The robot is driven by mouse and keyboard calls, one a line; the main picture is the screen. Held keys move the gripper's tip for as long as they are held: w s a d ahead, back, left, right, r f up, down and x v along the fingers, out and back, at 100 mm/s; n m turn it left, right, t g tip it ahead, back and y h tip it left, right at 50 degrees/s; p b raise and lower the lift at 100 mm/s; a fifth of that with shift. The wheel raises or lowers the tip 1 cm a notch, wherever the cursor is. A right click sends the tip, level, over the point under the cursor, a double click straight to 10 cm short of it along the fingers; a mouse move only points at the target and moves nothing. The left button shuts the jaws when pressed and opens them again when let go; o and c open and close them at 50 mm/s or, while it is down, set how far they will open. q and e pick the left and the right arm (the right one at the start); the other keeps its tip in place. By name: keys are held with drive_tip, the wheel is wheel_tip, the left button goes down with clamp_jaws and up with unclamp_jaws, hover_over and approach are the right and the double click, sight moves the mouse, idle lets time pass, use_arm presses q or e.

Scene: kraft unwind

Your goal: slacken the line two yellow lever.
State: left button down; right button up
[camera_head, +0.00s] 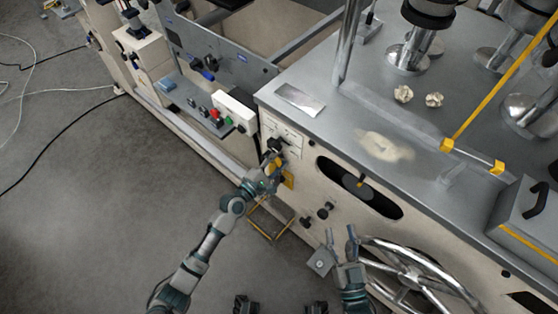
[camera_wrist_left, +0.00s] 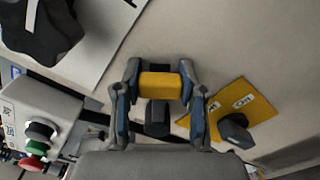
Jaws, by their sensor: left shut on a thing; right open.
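My left gripper (camera_head: 271,170) reaches the cream front panel of the machine below the table edge. In the left wrist view my left gripper (camera_wrist_left: 158,95) has its two fingers on either side of a yellow lever (camera_wrist_left: 160,86) and is shut on it. The lever's dark stem shows just below the yellow part. In the head view the lever is largely hidden by the gripper. My right gripper (camera_head: 341,240) is open and empty, in front of the panel near the handwheel.
A yellow plate with a black knob (camera_wrist_left: 236,112) sits right of the lever. A white control box with colored buttons (camera_head: 234,111) is to the left. A large metal handwheel (camera_head: 425,272) is at lower right. Black knobs (camera_head: 325,209) project from the panel. The left floor is open, with cables.

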use_arm(q)
drive_tip(key=c, duration=0.6)
unclamp_jaws()
drive_tip(key=shift+s+a+f, duration=0.1)
drive_tip(key=shift+a+f, duration=0.2)
drive_tip(key=shift+f, duration=0.15)
drive_tip(key=shift+c, duration=0.2)
drive_tip(key=shift+a+r, duration=0.1)
drive_tip(key=shift+r, duration=0.1)
drive_tip(key=shift+s+a, duration=0.15)
drive_tip(key=shift+s, duration=0.1)
drive_tip(key=v, duration=1.1)
drive_tip(key=shift+a, duration=0.25)
use_arm(e)
drive_tip(key=shift+a+r, duration=0.1)
drive_tip(key=shift+a, duration=0.2)
use_arm(q)
drive_tip(key=shift+d+f, duration=0.1)
use_arm(e)
drive_tip(key=shift+d, duration=0.1)
